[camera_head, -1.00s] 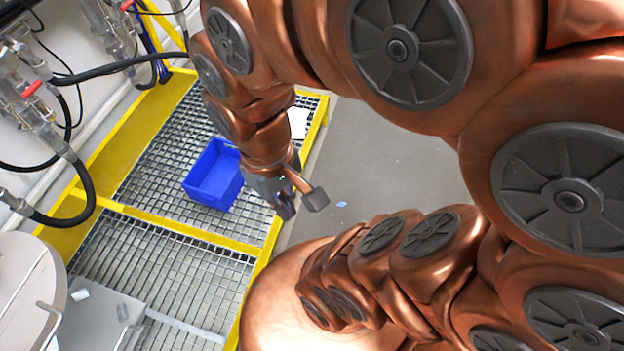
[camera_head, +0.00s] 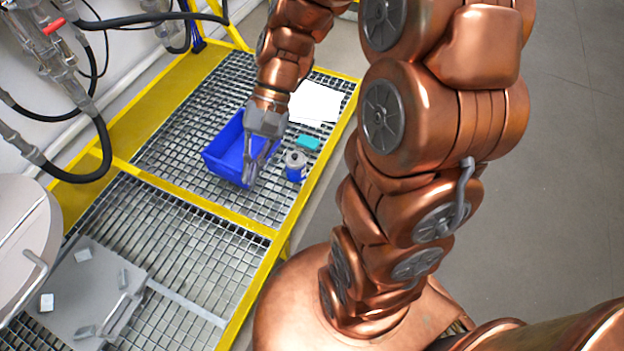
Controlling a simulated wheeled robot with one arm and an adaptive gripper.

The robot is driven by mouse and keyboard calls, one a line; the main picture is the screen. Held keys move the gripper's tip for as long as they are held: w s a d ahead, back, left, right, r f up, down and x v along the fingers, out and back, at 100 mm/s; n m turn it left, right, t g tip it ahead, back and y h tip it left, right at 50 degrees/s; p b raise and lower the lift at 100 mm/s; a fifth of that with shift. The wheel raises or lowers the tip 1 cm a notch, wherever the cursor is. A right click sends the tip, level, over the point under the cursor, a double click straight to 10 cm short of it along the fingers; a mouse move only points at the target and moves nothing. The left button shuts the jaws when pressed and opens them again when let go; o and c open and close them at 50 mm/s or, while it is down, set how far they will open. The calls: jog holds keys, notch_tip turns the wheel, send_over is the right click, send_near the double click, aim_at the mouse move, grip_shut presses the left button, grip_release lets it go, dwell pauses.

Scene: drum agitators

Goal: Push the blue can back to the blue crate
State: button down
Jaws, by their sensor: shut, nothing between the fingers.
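The blue crate (camera_head: 222,150) sits on the metal grating, upper middle of the head view. The blue can (camera_head: 295,172), with a grey top, stands upright on the grating just right of the crate, near the yellow edge. My gripper (camera_head: 251,172) points down in front of the crate's right part and hides some of it. Its fingers are close together and hold nothing.
A teal block (camera_head: 308,142) and white sheets (camera_head: 317,103) lie behind the can. The yellow-framed grating (camera_head: 150,212) has free room to the front left. A grey plate with small pieces (camera_head: 88,290) lies at lower left. Hoses (camera_head: 85,178) hang at left.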

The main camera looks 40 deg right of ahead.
aim_at(312, 178)
jog(key=w+d+f+m+t+y+b, duration=0.35)
jog(key=w+d+f+b, duration=0.2)
jog(key=f, duration=0.35)
jog(key=w+d+f+m+t+y+b, duration=0.2)
jog(key=w+d+f+m+b, duration=0.2)
jog(key=w+f, duration=0.4)
jog(key=w+d+f+m+t+y+b, duration=0.3)
jog(key=w+d+f+m+b, duration=0.15)
jog(key=f, duration=0.45)
jog(key=s+d+f+m+t+h+b, duration=0.2)
jog(key=d+f+m+t+b, duration=0.2)
jog(key=d+f, duration=0.55)
jog(key=s+d+f+m+t+h+b, duration=0.1)
jog(key=d+f+m+t+h+b, duration=0.2)
jog(key=d+f, duration=0.7)
jog(key=s+d+f+m+t+h+b, duration=0.2)
jog(key=d+f+m+t+b, duration=0.3)
jog(key=f, duration=0.9)
jog(key=shift+g+y, duration=0.25)
jog(key=shift+g, duration=0.3)
jog(key=b+x, duration=0.6)
jog(key=x, duration=0.8)
jog(key=shift+a, duration=0.2)
